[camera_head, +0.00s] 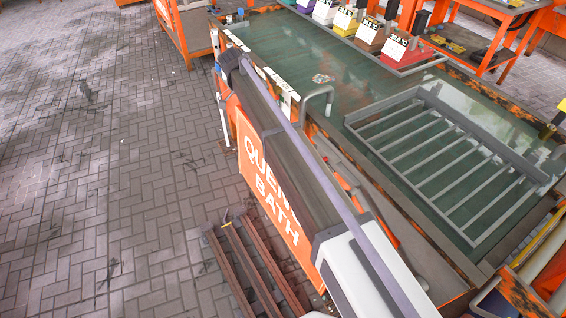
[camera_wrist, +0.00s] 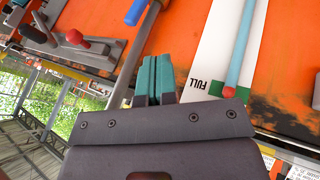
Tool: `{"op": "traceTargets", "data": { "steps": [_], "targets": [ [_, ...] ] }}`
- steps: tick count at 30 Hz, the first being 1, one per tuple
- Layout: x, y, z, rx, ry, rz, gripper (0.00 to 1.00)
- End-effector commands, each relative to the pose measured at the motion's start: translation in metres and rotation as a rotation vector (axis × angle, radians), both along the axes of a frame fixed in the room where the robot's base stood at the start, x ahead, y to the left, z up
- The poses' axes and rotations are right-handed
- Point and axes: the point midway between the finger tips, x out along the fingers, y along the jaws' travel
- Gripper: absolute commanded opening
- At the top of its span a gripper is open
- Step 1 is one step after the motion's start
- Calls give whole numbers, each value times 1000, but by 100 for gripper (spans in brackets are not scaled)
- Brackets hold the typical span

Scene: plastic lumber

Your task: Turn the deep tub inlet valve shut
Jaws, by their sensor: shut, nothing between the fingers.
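In the wrist view my gripper (camera_wrist: 158,78) has its two teal fingers together, with nothing between them. Above and left of the fingertips is a blue handle (camera_wrist: 138,12) on a grey bar or pipe. Further left is a lever with a red knob (camera_wrist: 74,37) on a grey mount. I cannot tell for sure which of these is the deep tub inlet valve; no label for it is readable. In the head view my arm crosses in front of the orange tank, and the fingertips cannot be made out there.
A white level gauge marked FULL (camera_wrist: 208,62) with a blue tube (camera_wrist: 243,45) is right of the fingers. The tank's orange sign (camera_head: 270,195) is partly hidden. A grey rack (camera_head: 440,160) lies in the water. Brown bars (camera_head: 250,265) lie on the open brick floor (camera_head: 110,160).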

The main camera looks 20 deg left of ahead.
Motion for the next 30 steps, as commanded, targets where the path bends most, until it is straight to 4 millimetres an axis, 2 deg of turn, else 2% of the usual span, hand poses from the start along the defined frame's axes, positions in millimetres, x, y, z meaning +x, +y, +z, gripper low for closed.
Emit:
{"op": "traceTargets", "data": {
  "steps": [1,8,13,26,30],
  "targets": [
    [3,8,-23,-17,-16,3,0],
    [4,11,-18,-36,-34,6,0],
    [3,3,-32,-36,-33,5,0],
    [1,-47,-107,-33,-32,5,0],
    [-16,-68,-101,-34,-32,7,0]
  ]
}}
